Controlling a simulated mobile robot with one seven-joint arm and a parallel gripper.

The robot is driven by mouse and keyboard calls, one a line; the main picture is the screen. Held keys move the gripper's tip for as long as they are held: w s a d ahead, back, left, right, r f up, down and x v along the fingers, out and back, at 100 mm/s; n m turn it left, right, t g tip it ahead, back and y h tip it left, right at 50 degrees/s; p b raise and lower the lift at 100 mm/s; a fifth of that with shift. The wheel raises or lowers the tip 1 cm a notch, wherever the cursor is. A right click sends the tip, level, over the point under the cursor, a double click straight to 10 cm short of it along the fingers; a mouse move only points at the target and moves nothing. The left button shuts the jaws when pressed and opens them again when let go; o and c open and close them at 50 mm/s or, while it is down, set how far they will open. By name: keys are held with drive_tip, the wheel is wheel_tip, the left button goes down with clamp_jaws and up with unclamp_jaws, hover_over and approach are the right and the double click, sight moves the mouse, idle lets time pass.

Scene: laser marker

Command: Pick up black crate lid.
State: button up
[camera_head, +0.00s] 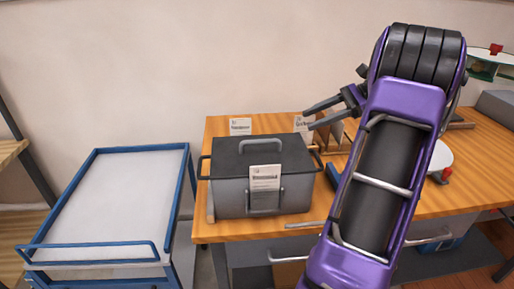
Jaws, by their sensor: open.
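The black crate lid (232,154) lies on top of a grey crate (232,201) on the wooden table. The lid has a raised grey handle (259,144) across its middle. A white label card (265,178) stands at the crate's front, overlapping the lid's front edge in the picture. My gripper (306,119) is open and empty. Its fingers point left, and in the picture they are just right of and above the lid's right back corner. I cannot tell the exact gap in depth. My purple arm comes up from the lower right and hides part of the table.
White cards (240,126) stand behind the crate, and brown dividers (342,133) stand right of it. A blue-framed cart (120,205) with an empty top is left of the table (215,232). A round white thing with a red knob (440,158) is right of my arm.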

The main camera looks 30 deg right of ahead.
sight(260, 141)
drive_tip(key=shift+t+y, duration=0.3)
drive_tip(key=shift+y, duration=0.1)
drive_tip(key=b+x, duration=0.1)
drive_tip(key=x, duration=0.4)
drive_tip(key=b+x, duration=0.1)
drive_tip(key=x, duration=0.4)
drive_tip(key=s+b+x, duration=0.1)
drive_tip(key=x, duration=0.4)
drive_tip(key=shift+a+f, duration=0.35)
drive_tip(key=shift+a, duration=0.15)
drive_tip(key=shift+c, duration=0.3)
clamp_jaws()
